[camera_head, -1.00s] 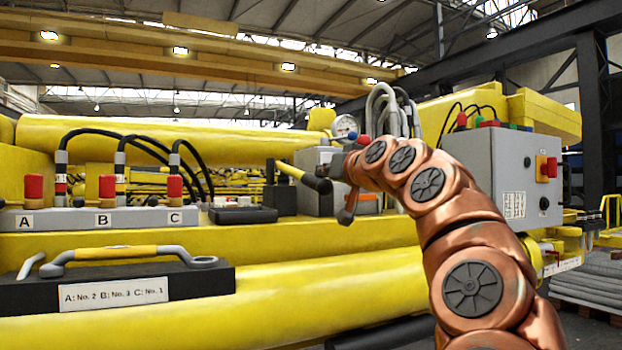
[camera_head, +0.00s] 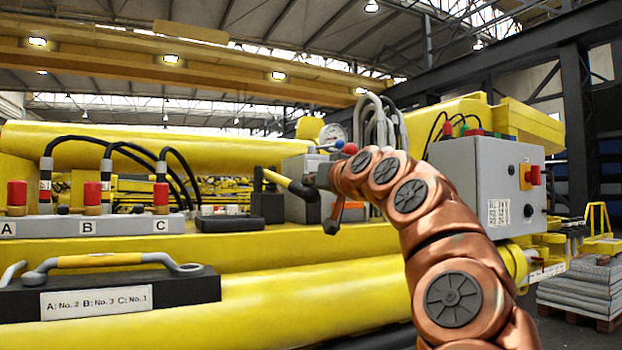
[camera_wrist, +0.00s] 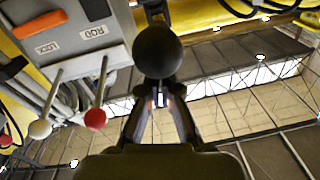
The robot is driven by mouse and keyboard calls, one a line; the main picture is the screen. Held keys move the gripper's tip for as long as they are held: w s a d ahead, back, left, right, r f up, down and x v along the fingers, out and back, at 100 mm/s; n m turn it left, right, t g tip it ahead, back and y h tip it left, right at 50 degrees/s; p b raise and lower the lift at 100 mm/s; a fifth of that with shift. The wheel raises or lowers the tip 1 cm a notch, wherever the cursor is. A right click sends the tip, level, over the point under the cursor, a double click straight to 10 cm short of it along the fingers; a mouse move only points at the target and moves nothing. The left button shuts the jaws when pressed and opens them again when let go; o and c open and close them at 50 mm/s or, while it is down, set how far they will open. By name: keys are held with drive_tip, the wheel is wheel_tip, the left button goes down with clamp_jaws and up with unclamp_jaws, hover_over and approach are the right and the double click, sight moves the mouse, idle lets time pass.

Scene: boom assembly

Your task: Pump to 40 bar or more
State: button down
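The pump lever (camera_head: 278,180), yellow with a thick black end, sticks out toward the right in front of the grey pump unit (camera_head: 297,205). A round white gauge (camera_head: 332,133) stands above the unit; its reading is too small to tell. In the wrist view a black rounded end (camera_wrist: 157,52), seemingly the lever's, sits in line with my gripper (camera_wrist: 160,98). My two fingers lean inward toward it, and their tips are hidden behind it. Whether they clamp the lever cannot be told. In the head view my wrist is just right of the lever's black end.
Looped hoses (camera_head: 376,120) rise behind my wrist. A grey control box (camera_head: 480,185) stands right of my arm. Yellow boom beams run across.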

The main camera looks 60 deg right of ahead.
drive_tip(key=r+p, duration=0.2)
drive_tip(key=r, duration=0.1)
drive_tip(key=shift+s+d+r, duration=0.15)
drive_tip(key=shift+s+r, duration=0.05)
drive_tip(key=shift+s, duration=0.2)
drive_tip(key=b+v, duration=0.1)
drive_tip(key=v, duration=0.9)
drive_tip(key=shift+s+r, duration=0.15)
drive_tip(key=shift+r, duration=0.2)
idle(0.8)
